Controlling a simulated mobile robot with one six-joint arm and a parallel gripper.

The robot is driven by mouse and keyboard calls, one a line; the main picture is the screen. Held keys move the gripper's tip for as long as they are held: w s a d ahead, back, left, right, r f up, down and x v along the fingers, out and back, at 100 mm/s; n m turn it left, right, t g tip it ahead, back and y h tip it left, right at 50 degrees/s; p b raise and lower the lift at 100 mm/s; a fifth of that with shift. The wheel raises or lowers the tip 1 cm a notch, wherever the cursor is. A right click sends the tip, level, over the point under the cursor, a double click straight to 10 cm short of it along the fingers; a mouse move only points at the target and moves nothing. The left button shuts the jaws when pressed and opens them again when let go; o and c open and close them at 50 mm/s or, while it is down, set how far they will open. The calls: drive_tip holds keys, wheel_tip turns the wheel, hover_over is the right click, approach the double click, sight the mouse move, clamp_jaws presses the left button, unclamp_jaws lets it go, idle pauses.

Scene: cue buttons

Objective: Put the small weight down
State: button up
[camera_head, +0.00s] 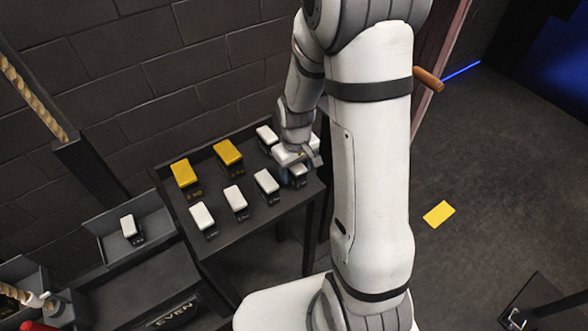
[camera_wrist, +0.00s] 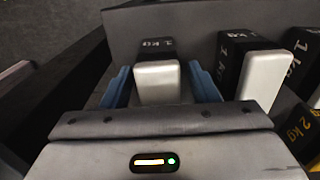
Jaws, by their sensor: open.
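The small weight (camera_wrist: 157,82) is a black block with a white top and a label that shows upside down in the wrist view. It stands on the dark table (camera_head: 252,216), near its right end in the head view. My gripper (camera_wrist: 161,84) is open, with one blue finger on each side of this weight. Narrow gaps seem to show between the fingers and the weight. In the head view my gripper (camera_head: 298,162) is low over the table and partly hides the weight.
White-topped weights (camera_head: 235,197) and yellow-topped weights (camera_head: 184,173) share the table. In the wrist view, a 1 kg weight (camera_wrist: 262,77) stands close to the right finger. Another white-topped weight (camera_head: 128,226) sits on a dark tray at left, by a box marked EVEN (camera_head: 178,312).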

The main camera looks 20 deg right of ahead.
wheel_tip(320, 180, up, 12)
drive_tip(key=s+r+m+t, duration=0.2)
drive_tip(key=s+r, duration=0.6)
drive_tip(key=s, duration=0.6)
drive_tip(key=shift+a+r+m+t, duration=0.15)
drive_tip(key=shift+r+m+t, duration=0.25)
drive_tip(key=shift+m, duration=0.4)
